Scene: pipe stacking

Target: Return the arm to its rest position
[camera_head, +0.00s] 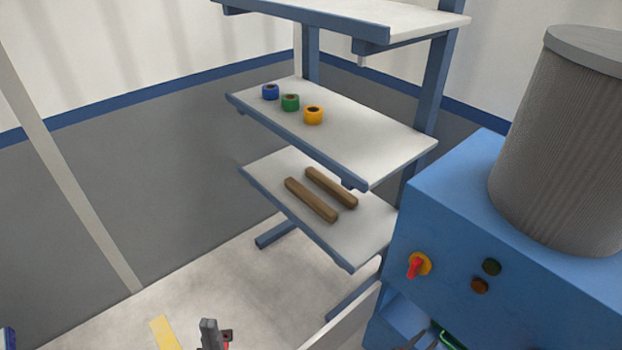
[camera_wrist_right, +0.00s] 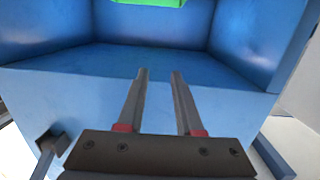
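My right gripper (camera_wrist_right: 160,76) points into a blue recess in its wrist view. Its two fingers are apart with nothing between them. A bright green piece (camera_wrist_right: 150,2) lies ahead of the fingertips, apart from them, cut off by the top edge. In the head view a green piece (camera_head: 449,341) shows at the bottom edge, inside the blue machine (camera_head: 450,240). Dark parts beside it may be my right gripper. My left gripper (camera_head: 209,324) shows at the bottom edge, seen nearly edge-on, so its opening is unclear. No object shows in it.
A shelf rack stands at the back. The lower shelf (camera_head: 270,180) bears two brown bars (camera_head: 311,200). A grey ribbed cylinder (camera_head: 560,140) stands on the machine.

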